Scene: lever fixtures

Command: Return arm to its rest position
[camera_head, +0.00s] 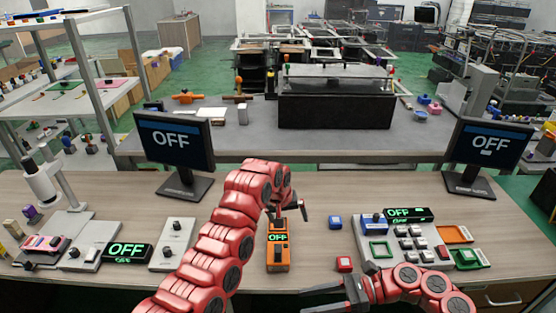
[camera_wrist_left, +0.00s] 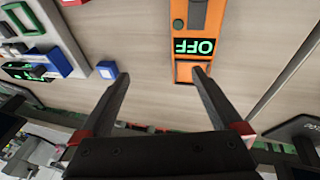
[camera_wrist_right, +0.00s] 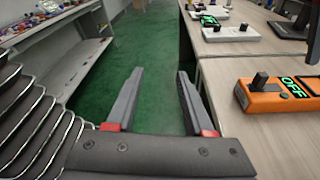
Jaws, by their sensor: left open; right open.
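My left arm reaches in over the wooden table, and its gripper (camera_head: 290,212) hangs above an orange device (camera_head: 278,252) with a green "OFF" display. In the left wrist view the left fingers (camera_wrist_left: 161,80) are spread with nothing between them; the orange device (camera_wrist_left: 205,18) lies beyond the right finger. My right gripper (camera_head: 335,295) is low at the table's front edge. In the right wrist view its fingers (camera_wrist_right: 160,92) are apart and empty, with green floor beyond, and the orange device (camera_wrist_right: 282,95) is to the right.
A blue cube (camera_head: 335,221) and a red cube (camera_head: 344,264) sit right of the orange device. A keypad panel (camera_head: 412,240) stands at the right. Grey lever plates (camera_head: 176,244) are at the left. Two monitors (camera_head: 176,145) (camera_head: 489,150) reading "OFF" stand at the back.

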